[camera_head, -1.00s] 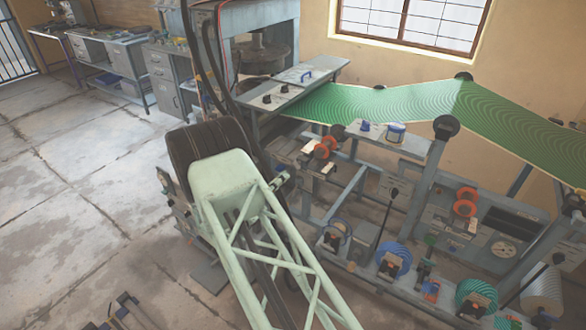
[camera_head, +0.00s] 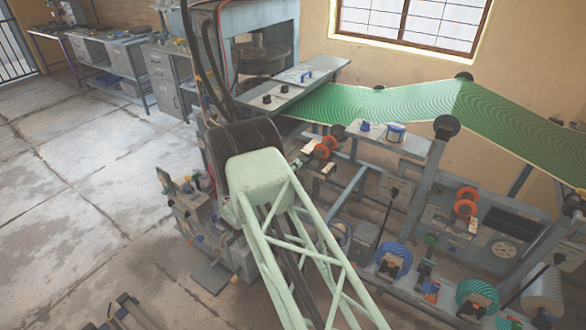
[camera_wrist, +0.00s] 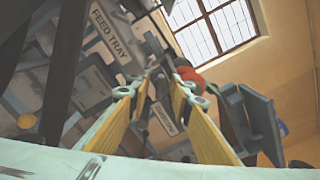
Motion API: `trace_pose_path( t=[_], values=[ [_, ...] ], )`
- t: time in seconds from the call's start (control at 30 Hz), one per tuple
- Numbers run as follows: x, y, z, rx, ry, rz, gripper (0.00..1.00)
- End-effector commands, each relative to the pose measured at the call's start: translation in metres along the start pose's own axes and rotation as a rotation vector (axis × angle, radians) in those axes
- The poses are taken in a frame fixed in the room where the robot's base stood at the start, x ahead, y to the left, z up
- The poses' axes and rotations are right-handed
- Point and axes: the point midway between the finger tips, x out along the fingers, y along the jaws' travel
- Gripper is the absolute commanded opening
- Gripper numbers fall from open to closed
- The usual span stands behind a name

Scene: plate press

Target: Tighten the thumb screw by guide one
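In the wrist view my gripper (camera_wrist: 160,92) is open, with its two yellow-padded fingers apart. A small dark grey fitting (camera_wrist: 156,76) lies beyond and between the fingertips; I cannot tell whether it is the thumb screw or whether it is touched. A white label (camera_wrist: 164,118) shows in the gap, too small to read surely. A red-orange round part (camera_wrist: 196,76) is just beyond the right fingertip. In the head view my arm hides the gripper, and neither the thumb screw nor guide one can be made out for certain.
A plate marked FEED TRAY (camera_wrist: 110,32) is at the upper left of the wrist view. In the head view the green web (camera_head: 400,104) runs right from the press table (camera_head: 305,78). Orange rollers (camera_head: 325,147) and blue rolls (camera_head: 394,261) sit below it. Open floor (camera_head: 85,190) lies left.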

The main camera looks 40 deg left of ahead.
Motion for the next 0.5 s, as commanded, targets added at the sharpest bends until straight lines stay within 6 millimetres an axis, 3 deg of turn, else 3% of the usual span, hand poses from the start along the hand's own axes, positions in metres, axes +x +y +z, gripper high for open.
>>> trace_pose_path(
  t=[0.2,0.4,0.5],
  values=[
    [0.0000,-0.0001,-0.0001,0.000,0.000,0.000,0.19],
    [0.0000,-0.0001,-0.0001,0.000,0.000,0.000,0.01],
    [0.0000,-0.0001,-0.0002,0.000,0.000,0.000,0.00]
  ],
)
